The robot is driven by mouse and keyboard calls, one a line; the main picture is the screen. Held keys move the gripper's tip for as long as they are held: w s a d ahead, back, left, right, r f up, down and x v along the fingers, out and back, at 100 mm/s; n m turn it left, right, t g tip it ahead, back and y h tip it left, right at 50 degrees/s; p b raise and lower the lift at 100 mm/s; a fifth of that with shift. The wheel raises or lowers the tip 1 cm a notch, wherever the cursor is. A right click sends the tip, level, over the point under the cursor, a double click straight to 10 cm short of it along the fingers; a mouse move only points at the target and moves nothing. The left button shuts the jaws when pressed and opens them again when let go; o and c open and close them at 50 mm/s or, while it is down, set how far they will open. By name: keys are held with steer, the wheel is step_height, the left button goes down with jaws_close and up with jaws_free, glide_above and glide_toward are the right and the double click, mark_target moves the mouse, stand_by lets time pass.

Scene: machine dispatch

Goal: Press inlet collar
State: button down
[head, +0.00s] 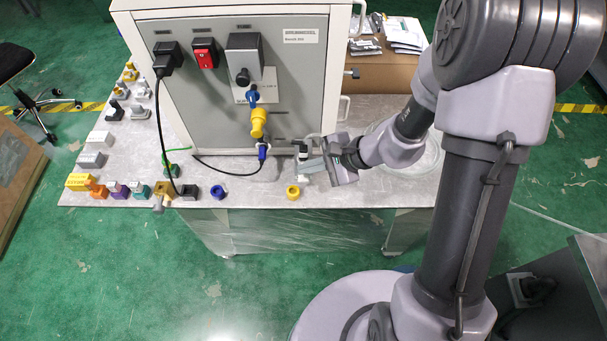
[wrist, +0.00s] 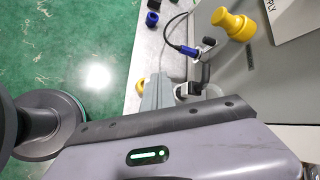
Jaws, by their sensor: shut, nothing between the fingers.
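My gripper (head: 303,165) is shut and empty at the lower right corner of the machine's front panel (head: 200,105). In the wrist view its fingers (wrist: 157,88) point up, beside a small black and white fitting (wrist: 188,90). That fitting (head: 303,148) also shows just above the fingertips in the head view; I cannot tell whether they touch. A blue connector (head: 262,151) with a black cable sits low on the panel, and it shows in the wrist view (wrist: 189,51). Above it are a yellow fitting (head: 258,122) and a blue fitting (head: 253,96). I cannot tell which part is the inlet collar.
A loose blue ring (head: 218,193) and a loose yellow ring (head: 293,191) lie near the table's front edge (head: 340,200). Several coloured connectors stand at the table's left. A black power plug (head: 167,60) and red switch (head: 204,53) are high on the panel.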

mark_target(307, 177)
steer(key=shift+f, duration=0.15)
stand_by(0.4)
steer(key=shift+f+b, duration=0.3)
steer(key=shift+b, duration=0.4)
steer(key=shift+f+b, duration=0.8)
steer(key=shift+b, duration=0.15)
stand_by(0.6)
steer(key=shift+r+p, duration=0.85)
steer(key=shift+r, duration=0.45)
steer(key=shift+r+p, duration=1.75)
steer(key=shift+r, duration=0.8)
